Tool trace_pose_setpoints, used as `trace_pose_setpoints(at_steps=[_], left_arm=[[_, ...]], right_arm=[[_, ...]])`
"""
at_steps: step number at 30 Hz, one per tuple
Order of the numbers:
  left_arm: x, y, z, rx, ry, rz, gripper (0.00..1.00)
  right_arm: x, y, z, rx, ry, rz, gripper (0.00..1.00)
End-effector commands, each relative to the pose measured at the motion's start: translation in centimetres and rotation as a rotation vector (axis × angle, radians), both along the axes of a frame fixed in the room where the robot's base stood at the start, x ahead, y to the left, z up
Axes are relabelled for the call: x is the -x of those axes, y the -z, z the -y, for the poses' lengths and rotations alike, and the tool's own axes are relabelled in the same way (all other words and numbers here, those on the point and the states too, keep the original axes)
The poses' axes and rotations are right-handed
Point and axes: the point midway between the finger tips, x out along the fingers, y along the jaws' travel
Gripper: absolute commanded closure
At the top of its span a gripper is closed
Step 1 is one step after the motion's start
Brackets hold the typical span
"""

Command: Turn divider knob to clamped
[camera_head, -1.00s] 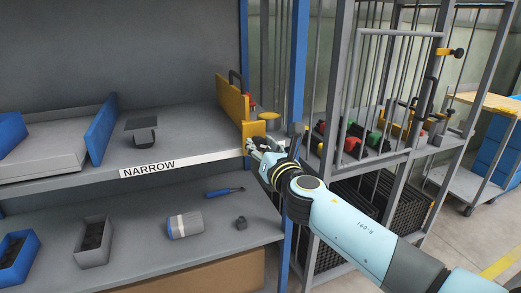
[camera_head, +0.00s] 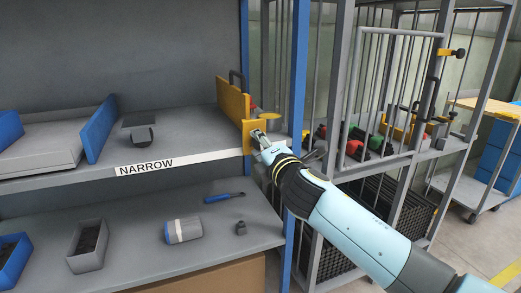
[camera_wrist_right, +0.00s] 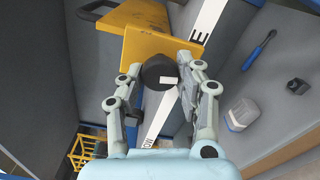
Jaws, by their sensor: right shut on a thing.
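The yellow divider (camera_head: 232,99) stands upright at the right end of the upper shelf, with a yellow plate (camera_head: 250,126) at its front end. In the right wrist view, the black divider knob (camera_wrist_right: 156,72), with a white mark on it, sits against the yellow plate (camera_wrist_right: 140,45). My right gripper (camera_wrist_right: 158,78) is shut on the knob, one finger on each side. In the head view my right gripper (camera_head: 259,139) is at the plate and mostly hides the knob. My left gripper is not in view.
A label strip reading NARROW (camera_head: 147,166) runs along the shelf's front edge. A blue post (camera_head: 299,75) stands right of the divider, close to my right gripper. A barred cage door (camera_head: 380,85) is farther right. A blue-handled tool (camera_head: 224,197) lies on the lower shelf.

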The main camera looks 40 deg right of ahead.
Motion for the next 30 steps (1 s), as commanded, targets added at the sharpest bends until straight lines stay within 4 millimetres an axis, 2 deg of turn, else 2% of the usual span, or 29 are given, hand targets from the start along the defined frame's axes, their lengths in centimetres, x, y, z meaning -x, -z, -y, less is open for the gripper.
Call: trace_pose_setpoints(at_steps=[30], left_arm=[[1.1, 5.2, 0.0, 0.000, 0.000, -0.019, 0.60]], right_arm=[[0.0, 0.2, 0.0, -0.934, 0.002, 0.222, 0.97]])
